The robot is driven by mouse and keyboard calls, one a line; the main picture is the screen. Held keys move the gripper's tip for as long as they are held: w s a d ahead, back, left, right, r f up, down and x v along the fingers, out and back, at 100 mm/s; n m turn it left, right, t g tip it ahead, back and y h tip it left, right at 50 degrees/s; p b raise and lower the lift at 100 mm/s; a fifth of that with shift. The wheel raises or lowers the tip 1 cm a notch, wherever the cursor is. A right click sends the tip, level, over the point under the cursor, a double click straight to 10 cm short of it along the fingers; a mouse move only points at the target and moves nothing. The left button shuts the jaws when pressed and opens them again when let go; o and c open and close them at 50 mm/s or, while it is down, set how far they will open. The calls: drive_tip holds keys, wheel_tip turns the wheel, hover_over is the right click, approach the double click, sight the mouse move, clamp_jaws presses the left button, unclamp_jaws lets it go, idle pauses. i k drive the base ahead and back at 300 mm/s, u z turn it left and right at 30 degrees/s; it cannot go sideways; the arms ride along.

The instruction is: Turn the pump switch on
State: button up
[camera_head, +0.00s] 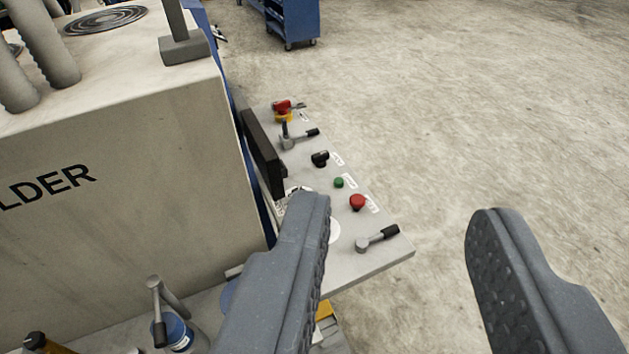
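A light grey control panel (378,262) juts from the right side of a big beige machine. It carries a red and yellow switch (284,111) at its far end, a lever with a black grip (299,136), a black knob (320,159), a green button (339,182), a red button (358,202) and another black-gripped lever (377,239) at the near corner. The labels are too small to read, so I cannot tell which is the pump switch. My gripper (393,224) is open and empty. Its left finger overlaps the panel in view and hides part of it; its right finger is over bare floor.
The beige machine (130,165) with part of a word on it fills the left. A dark plate (262,152) stands along the panel's inner edge. A blue cart (291,20) stands behind. The concrete floor at right is clear.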

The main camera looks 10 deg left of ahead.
sight(320, 159)
drive_tip(key=z, duration=0.95)
drive_tip(key=i, duration=2.1)
drive_tip(key=u, duration=0.75)
